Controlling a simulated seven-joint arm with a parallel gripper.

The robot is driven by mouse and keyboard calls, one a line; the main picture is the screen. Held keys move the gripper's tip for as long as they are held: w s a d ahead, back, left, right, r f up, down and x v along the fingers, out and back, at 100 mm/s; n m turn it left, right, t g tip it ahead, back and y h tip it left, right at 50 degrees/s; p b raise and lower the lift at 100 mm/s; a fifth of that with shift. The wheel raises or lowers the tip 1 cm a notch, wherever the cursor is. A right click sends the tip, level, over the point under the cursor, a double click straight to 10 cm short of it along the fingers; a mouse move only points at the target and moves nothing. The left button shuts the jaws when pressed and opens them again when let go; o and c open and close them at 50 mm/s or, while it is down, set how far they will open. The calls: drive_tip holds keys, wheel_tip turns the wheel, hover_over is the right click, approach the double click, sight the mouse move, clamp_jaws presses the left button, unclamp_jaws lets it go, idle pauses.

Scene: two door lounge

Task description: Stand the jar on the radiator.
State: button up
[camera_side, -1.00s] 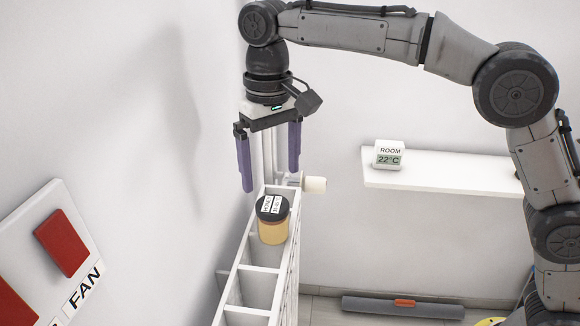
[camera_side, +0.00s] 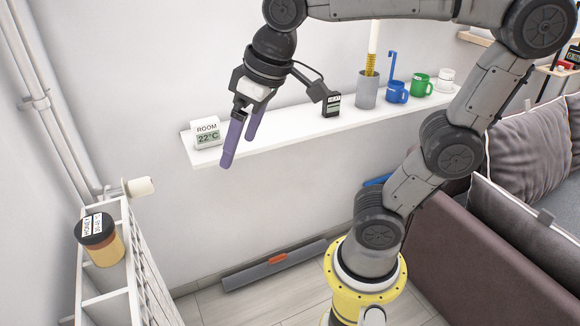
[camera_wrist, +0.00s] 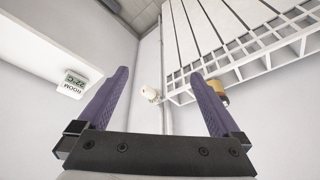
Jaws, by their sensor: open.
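The jar (camera_side: 107,252), amber with a black lid and a white label, stands upright on top of the white radiator (camera_side: 147,285) in the side view. In the wrist view, the jar (camera_wrist: 220,92) is partly hidden behind a finger, at the edge of the radiator (camera_wrist: 250,62). My gripper (camera_side: 238,152) is open and empty, with purple fingers pointing down. It is well to the right of the jar and apart from it, in front of the wall shelf's left end. Both fingers also show in the wrist view (camera_wrist: 160,74).
A radiator valve (camera_side: 139,187) and pipes are in the corner. A sofa (camera_side: 480,240) stands at right.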

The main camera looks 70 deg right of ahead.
drive_tip(key=s+d+f+t, duration=0.1)
drive_tip(key=s+d+f, duration=0.2)
drive_tip(key=s+f, duration=0.3)
drive_tip(key=shift+s+f+h, duration=0.2)
drive_tip(key=shift+s+h, duration=0.1)
drive_tip(key=shift+s, duration=0.55)
